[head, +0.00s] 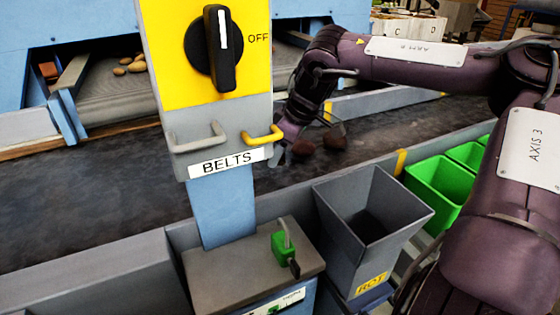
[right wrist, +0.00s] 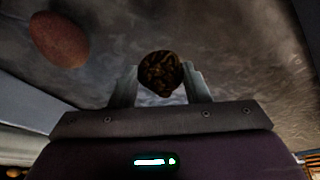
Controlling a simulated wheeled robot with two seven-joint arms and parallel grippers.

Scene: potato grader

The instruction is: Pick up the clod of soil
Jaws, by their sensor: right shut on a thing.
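The clod of soil (right wrist: 160,73) is a dark brown, rough, roundish lump in the right wrist view. My right gripper (right wrist: 158,85) is shut on it, one pale finger on each side. In the head view my right gripper (head: 284,151) is low over the dark belt, just right of the BELTS post and partly hidden by it. Two brown lumps show beside it there, and I cannot tell which is the clod. My left gripper is not in view.
A reddish potato (right wrist: 60,38) lies on the belt near the gripper. A grey ROT bin (head: 345,235) stands in front of the belt, with green bins (head: 440,190) to its right. The BELTS switch post (head: 222,215) rises close left of my right gripper.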

